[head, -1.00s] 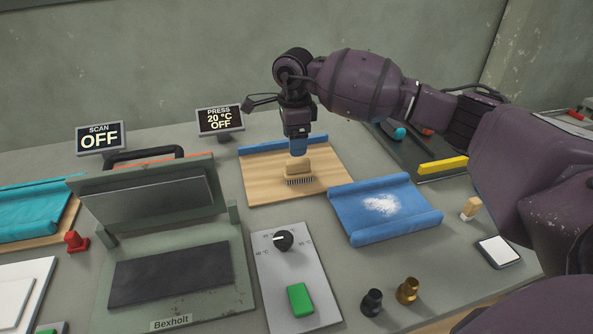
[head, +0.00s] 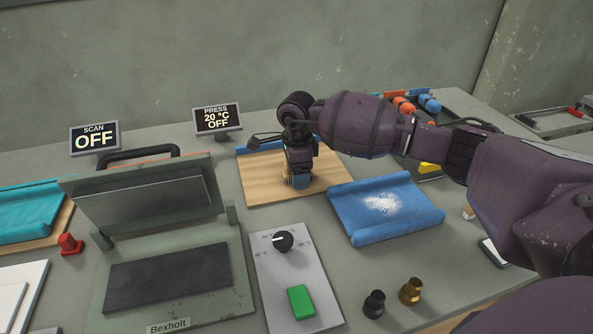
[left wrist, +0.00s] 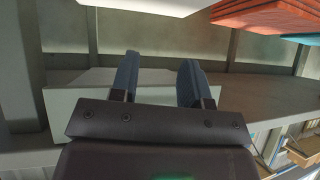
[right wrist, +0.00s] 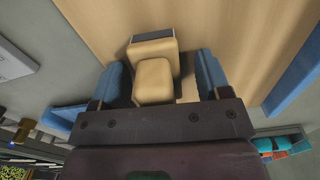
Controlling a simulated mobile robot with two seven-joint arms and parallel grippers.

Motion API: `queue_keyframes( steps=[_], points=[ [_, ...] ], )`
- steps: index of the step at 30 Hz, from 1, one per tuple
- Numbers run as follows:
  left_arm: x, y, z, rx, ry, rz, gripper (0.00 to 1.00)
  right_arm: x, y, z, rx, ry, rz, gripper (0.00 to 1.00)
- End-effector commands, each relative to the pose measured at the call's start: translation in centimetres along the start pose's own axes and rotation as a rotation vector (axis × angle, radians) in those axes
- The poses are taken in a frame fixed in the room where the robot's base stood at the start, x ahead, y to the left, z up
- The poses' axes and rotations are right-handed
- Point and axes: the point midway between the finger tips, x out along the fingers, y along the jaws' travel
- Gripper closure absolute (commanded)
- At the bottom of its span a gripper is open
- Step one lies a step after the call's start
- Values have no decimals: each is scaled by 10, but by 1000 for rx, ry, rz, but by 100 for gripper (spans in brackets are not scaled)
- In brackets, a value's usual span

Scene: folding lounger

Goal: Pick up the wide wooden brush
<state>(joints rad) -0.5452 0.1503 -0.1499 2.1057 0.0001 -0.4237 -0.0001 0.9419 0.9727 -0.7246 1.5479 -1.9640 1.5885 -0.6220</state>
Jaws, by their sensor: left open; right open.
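The wide wooden brush (right wrist: 154,82) lies on the light wooden board (head: 258,185). In the right wrist view its tan body sits between the two blue fingers of my right gripper (right wrist: 160,74), with a gap showing on each side. The right gripper (head: 299,182) is open and low over the board in the head view, hiding nearly all of the brush. My left gripper (left wrist: 159,68) is open and empty in the left wrist view, and it is out of the head view.
A blue cloth (head: 358,218) with white powder lies right of the board. The grey press (head: 140,250) stands open at left. A panel (head: 270,262) with a knob and green button is in front. Trays and small items sit at the right, partly behind my arm.

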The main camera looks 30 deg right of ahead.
Motion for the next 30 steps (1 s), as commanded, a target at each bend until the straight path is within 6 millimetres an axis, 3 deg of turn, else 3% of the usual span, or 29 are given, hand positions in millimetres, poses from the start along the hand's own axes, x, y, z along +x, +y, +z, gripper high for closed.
queue_keyframes(
  steps=[3, 13, 23, 30],
  points=[
    [0, 0, -2, 0, 3, 0, 57, -2, 0, 0, 0, 0, -2, 33],
    [0, 0, -2, 0, 4, -1, 57, -1, 0, 0, 0, 0, -1, 83],
    [0, -1, -3, 0, 6, -1, 57, -7, -1, 0, -1, -1, -4, 85],
    [-3, -2, -11, 0, 19, -2, 57, -47, -1, 0, -2, -2, -10, 85]
  ],
)
